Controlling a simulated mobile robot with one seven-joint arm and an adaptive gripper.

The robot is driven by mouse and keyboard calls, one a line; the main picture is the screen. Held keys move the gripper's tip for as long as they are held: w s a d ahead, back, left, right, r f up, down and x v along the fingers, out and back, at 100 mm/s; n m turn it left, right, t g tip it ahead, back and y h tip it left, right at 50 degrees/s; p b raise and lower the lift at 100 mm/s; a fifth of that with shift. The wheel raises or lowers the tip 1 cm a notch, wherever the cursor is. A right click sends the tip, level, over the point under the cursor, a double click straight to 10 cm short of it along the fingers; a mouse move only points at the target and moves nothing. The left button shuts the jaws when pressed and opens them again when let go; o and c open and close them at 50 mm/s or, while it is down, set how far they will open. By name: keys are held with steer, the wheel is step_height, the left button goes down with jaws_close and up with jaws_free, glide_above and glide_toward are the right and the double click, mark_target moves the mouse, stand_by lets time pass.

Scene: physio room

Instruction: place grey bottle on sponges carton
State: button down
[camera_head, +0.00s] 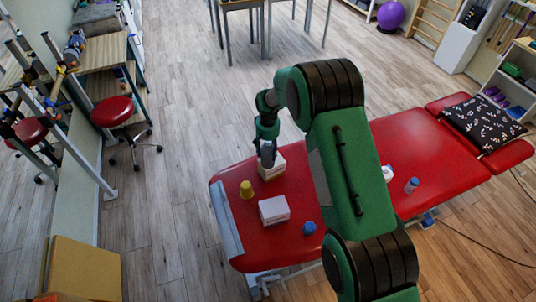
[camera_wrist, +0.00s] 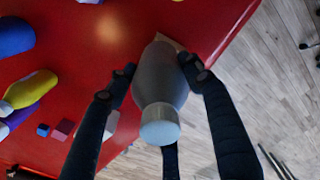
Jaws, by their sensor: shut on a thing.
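My gripper (camera_head: 267,138) is shut on the grey bottle (camera_head: 268,155), above the near-left end of the red treatment table. In the wrist view the bottle (camera_wrist: 161,80) is between the fingers (camera_wrist: 157,68), its pale cap towards the camera. A second white carton (camera_head: 274,210) stands nearer the front. No label is readable, so I cannot tell which is the sponges carton.
A small bottle (camera_head: 411,185), a white item (camera_head: 387,173) and a patterned pillow (camera_head: 481,122) are to the right. A red stool (camera_head: 112,111) stands left on open floor.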

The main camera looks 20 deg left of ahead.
steer(key=shift+f, duration=0.95)
steer(key=shift+f, duration=0.15)
steer(key=c, duration=0.8)
jaws_free()
steer(key=shift+o, duration=0.2)
steer(key=shift+r, duration=6.1)
